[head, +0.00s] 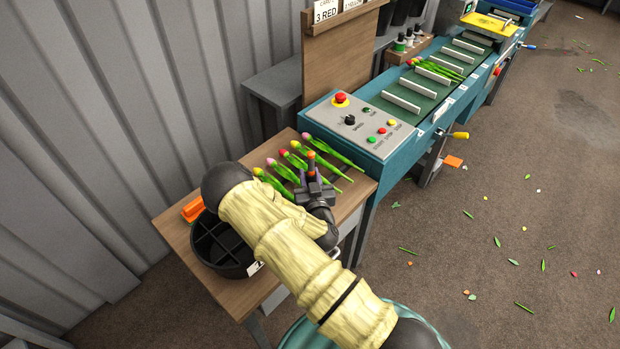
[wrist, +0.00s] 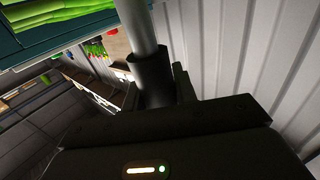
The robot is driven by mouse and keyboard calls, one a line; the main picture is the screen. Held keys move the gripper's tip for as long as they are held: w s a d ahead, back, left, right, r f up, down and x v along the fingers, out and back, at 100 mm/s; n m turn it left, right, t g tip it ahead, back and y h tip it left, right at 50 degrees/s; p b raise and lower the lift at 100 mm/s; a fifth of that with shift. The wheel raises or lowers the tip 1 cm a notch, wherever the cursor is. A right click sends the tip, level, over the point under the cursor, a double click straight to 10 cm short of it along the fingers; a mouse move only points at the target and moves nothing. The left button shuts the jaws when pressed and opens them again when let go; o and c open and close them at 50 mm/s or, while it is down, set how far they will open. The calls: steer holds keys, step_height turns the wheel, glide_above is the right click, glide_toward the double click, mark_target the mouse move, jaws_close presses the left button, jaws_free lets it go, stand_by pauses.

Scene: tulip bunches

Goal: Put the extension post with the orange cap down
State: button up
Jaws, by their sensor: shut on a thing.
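My gripper (head: 315,186) is above the wooden side table and shut on the extension post. In the head view the post's orange cap (head: 311,156) points up, with a short part of the post below it. In the wrist view the grey post (wrist: 138,28) runs up out of the picture from a dark sleeve (wrist: 150,76) between my fingers. The cap does not show there. My gripper and arm hide the lower end of the post, so I cannot tell whether it touches the table.
Several tulips (head: 272,183) lie on the wooden table (head: 178,226). A black divided bucket (head: 215,249) and an orange block (head: 193,209) are at its left. The conveyor's control panel (head: 357,124) adjoins the table at the upper right. The grey corrugated wall (head: 110,120) is close on the left.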

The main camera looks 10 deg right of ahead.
steer(key=shift+f, duration=0.55)
steer(key=shift+f+b, duration=0.35)
steer(key=shift+f, duration=0.05)
steer(key=shift+f, duration=0.25)
steer(key=o, duration=1.1)
steer(key=shift+r, duration=0.1)
